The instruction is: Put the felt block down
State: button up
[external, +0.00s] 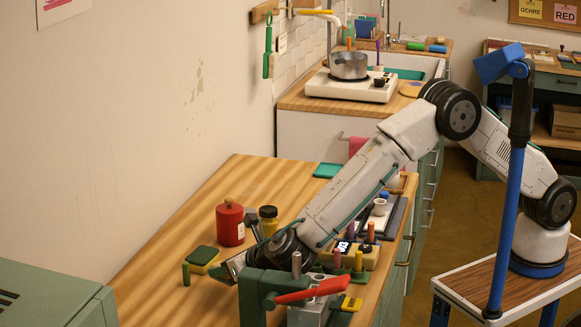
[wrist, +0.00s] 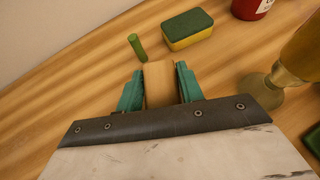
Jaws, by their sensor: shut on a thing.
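The felt block (wrist: 159,84) is a tan, upright-looking block in the wrist view. My gripper (wrist: 158,88) has its two teal fingers shut on the block's left and right sides. The block's far end shows past the fingertips; its near part is hidden by the dark edge of my wrist. In the external view my gripper (external: 227,269) is low over the left front part of the wooden table (external: 150,275). I cannot make out the block there. Whether the block touches the table or hangs just above it I cannot tell.
A red jar (external: 230,223) stands behind. An amber, footed object (wrist: 296,66) is close on the right. A green clamp with a red handle (external: 313,289) stands in front. Bare wood lies left.

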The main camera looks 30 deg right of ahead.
jog(key=shift+f, duration=1.75)
jog(key=shift+f, duration=0.1)
jog(key=o, duration=1)
jog(key=shift+r, duration=0.2)
jog(key=v, duration=0.3)
notch_tip(320, 180, up, 7)
jog(key=shift+f, duration=0.1)
